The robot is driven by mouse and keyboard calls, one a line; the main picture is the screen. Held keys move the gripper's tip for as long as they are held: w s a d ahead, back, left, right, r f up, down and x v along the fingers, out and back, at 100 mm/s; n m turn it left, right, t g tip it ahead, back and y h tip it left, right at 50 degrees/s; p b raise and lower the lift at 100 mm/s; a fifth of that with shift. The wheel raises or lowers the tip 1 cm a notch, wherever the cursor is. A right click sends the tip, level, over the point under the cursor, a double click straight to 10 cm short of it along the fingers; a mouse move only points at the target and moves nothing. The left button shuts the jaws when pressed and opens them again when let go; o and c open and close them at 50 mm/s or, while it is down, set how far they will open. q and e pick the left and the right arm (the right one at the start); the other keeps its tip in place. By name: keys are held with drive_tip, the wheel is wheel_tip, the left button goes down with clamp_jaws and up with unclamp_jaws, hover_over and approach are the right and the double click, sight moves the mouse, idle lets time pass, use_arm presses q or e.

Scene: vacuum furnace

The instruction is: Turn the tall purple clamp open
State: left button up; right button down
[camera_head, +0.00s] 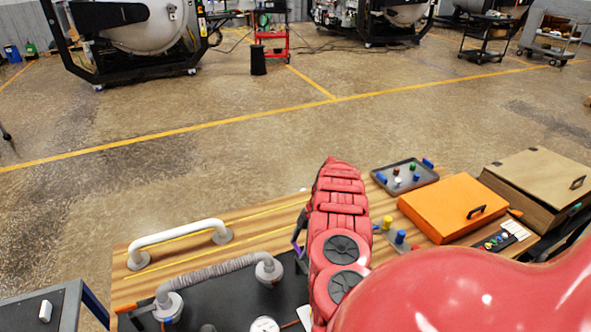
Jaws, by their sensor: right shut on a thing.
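The tall purple clamp (299,236) shows only as a thin purple piece at the left edge of my red right arm, by the dark panel on the wooden bench. My right arm hides the rest of it. My right gripper (302,259) is mostly hidden by the arm; only a dark bit shows beside the purple piece. It is shut on the clamp there. How far the clamp is turned cannot be told. My left gripper is not in view.
A white handle (180,238) and a grey corrugated pipe (215,273) lie left of my arm. Right of it are a blue and yellow peg, a grey tray (402,189) with small pegs, an orange case (453,207) and a brown box (541,178).

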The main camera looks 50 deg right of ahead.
idle(0.4)
unclamp_jaws()
drive_tip(key=shift+d+r+b, duration=0.2)
drive_tip(key=shift+r+b, duration=0.15)
drive_tip(key=shift+r, duration=0.15)
drive_tip(key=b+v, duration=0.6)
drive_tip(key=v, duration=1)
drive_tip(key=shift+r+b, duration=0.2)
drive_tip(key=shift+b, duration=0.1)
